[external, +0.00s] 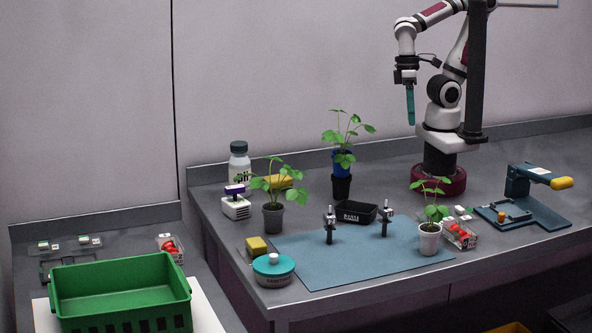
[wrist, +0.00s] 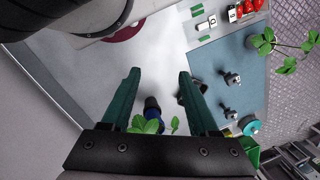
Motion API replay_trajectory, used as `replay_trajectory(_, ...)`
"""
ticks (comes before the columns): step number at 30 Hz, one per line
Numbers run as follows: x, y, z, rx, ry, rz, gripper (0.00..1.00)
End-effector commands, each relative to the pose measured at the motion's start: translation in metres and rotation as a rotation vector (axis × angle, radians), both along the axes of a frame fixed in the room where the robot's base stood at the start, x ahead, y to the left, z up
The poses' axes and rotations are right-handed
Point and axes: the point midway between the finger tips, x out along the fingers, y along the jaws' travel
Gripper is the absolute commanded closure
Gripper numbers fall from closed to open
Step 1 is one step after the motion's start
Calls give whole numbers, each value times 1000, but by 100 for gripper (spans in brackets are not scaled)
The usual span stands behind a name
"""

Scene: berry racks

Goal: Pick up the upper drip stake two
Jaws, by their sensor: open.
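Two small dark drip stakes with pale tags stand upright on the blue mat (external: 300,262). One stake (external: 386,218) is at the mat's back right in the external view, and the other stake (external: 329,226) is to its left. In the wrist view, one stake (wrist: 231,78) is above the other (wrist: 230,112), both right of my fingers. I cannot read which is number two. My gripper (external: 411,122) hangs high above the back of the table, away from both stakes. Its teal fingers (wrist: 159,74) are spread apart and empty.
A black tray (external: 356,212) lies just behind the mat, between the stakes. A tall plant in a blue pot (external: 342,164) stands behind it. A white-potted plant (external: 430,238) and a strawberry punnet (external: 460,234) stand at the right. A teal-lidded tub (external: 273,270) is front left.

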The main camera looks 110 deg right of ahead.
Motion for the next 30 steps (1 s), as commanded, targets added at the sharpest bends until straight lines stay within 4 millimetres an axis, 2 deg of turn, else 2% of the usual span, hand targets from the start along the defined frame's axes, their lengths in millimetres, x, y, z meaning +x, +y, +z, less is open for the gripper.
replay_trajectory(8,0,0,0,1,1,-1,32)
replay_trajectory(11,10,10,1,52,46,-40,32)
replay_trajectory(14,44,35,2,203,164,-167,32)
replay_trajectory(17,104,61,-6,410,305,-364,32)
replay_trajectory(18,131,68,-14,495,359,-454,32)
replay_trajectory(20,173,74,-32,618,432,-592,32)
replay_trajectory(21,199,75,-47,694,474,-684,32)
replay_trajectory(24,250,70,-86,847,550,-881,32)
replay_trajectory(27,279,62,-116,939,586,-1011,32)
replay_trajectory(30,291,60,-130,980,601,-1070,32)
